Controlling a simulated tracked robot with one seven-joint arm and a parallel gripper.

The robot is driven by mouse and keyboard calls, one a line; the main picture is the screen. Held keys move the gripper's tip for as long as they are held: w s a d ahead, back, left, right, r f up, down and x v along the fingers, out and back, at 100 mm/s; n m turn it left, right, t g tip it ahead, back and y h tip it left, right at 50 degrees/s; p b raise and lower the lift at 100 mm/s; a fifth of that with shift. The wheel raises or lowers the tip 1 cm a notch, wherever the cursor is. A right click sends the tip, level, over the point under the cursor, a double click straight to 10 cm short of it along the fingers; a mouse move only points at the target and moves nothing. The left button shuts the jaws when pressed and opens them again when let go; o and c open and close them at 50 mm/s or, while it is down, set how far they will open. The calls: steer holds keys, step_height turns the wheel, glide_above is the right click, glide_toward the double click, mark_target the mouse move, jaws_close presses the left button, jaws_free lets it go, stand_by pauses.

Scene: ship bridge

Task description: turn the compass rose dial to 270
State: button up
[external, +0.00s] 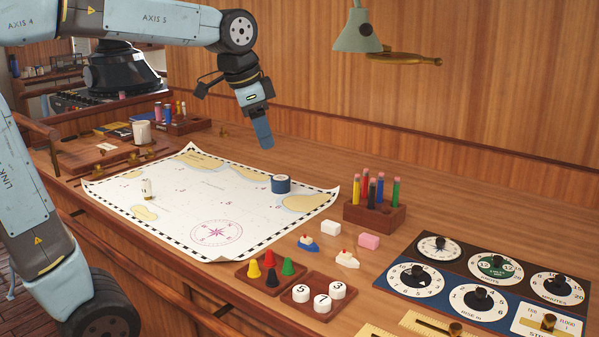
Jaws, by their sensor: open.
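A panel at the right front carries several round white dials with black knobs. The dial at its back left (430,254) has a dark star-like figure around its knob and looks like the compass rose dial. Its markings are too small to read, so I cannot tell its setting. My gripper (264,138) points down above the back edge of the chart, far to the left of the panel. It is open and seen edge-on, with nothing visible in it.
A chart (190,218) with a printed pink rose covers the desk's middle. A pencil block (374,216), small ships, erasers and two trays stand between chart and panel. A lamp (357,32) hangs above.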

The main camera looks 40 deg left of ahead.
steer(key=w+d+m+g, duration=0.1)
steer(key=w+d+m, duration=0.5)
steer(key=w, duration=0.4)
steer(key=m+g+y, duration=0.1)
steer(key=m+g, duration=0.2)
steer(key=m, duration=0.8)
glide_above(441, 239)
step_height(441, 239, down, 12)
step_height(441, 239, down, 13)
steer(key=shift+f, duration=0.2)
jaws_close()
